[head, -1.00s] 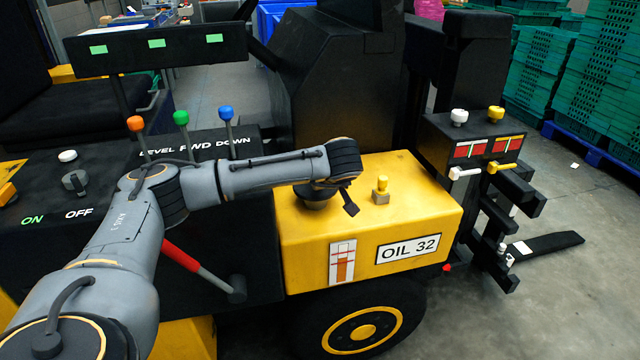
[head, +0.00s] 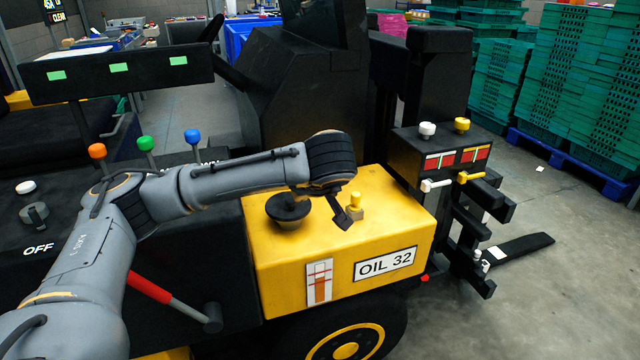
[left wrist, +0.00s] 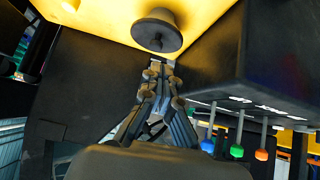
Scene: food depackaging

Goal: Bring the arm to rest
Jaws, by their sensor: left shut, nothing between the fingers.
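My left arm (head: 225,180) comes in from the left and reaches over the yellow oil box (head: 290,260) of the truck. My left gripper (head: 342,215) points down above the box top, beside the small yellow knob (head: 355,203); the exact gap is unclear. Its fingers are shut with nothing between them; they also show in the left wrist view (left wrist: 162,64). A round black cap (head: 288,207) sits on the box, left of the gripper and apart from it in the head view. The cap appears just beyond the fingertips in the left wrist view (left wrist: 157,32). My right gripper is not in view.
Orange (head: 97,151), green (head: 146,143) and blue (head: 192,136) levers stand behind my arm. A red-handled lever (head: 150,287) is below it. A black valve block (head: 440,145) is right of the box. Open floor (head: 560,290) lies at the right.

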